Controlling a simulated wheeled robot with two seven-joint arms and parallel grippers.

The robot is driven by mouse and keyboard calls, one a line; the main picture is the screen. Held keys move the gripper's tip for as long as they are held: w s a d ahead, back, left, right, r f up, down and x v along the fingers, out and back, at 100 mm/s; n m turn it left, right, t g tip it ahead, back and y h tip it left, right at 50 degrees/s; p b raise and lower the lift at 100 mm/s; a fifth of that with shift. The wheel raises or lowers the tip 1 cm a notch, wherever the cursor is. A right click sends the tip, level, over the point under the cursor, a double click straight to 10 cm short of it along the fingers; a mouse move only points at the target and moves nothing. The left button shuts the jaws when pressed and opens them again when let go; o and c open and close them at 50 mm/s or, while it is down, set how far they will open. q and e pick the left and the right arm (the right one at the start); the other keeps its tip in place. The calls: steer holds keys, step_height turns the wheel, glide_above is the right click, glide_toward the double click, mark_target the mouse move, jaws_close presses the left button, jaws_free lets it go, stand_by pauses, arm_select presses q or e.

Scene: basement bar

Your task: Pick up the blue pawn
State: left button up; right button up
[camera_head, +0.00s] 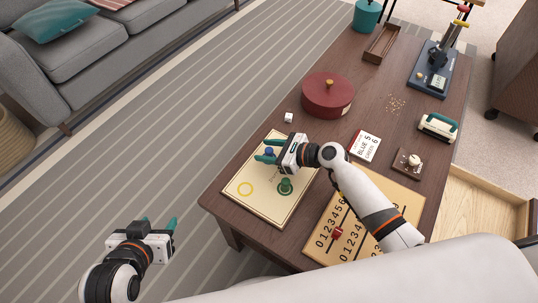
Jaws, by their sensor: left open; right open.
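The blue pawn (269,151) stands on the cream game board (236,188), near the board's far left edge. My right gripper (263,151) reaches in from the right and is open, with its teal fingers low over the board on either side of the blue pawn. Part of the pawn is hidden by the fingers, and I cannot tell whether they touch it. My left gripper (160,222) is open and empty, over the floor to the left of the table.
A green pawn (285,186) and a yellow ring (246,189) are on the board. A white die (289,117), a red round box (327,97), a score card (365,145) and a numbered board (335,254) surround it on the wooden table (245,132).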

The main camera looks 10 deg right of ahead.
steer(key=shift+x, duration=0.85)
arm_select(q)
steer(key=shift+w+d+r+t, duration=0.2)
steer(key=shift+w+r+t, duration=0.25)
steer(key=shift+w, duration=0.1)
steer(key=shift+w+d+r+t, duration=0.2)
steer(key=shift+w+r+t, duration=0.2)
steer(key=shift+w, duration=0.1)
arm_select(e)
jaws_close()
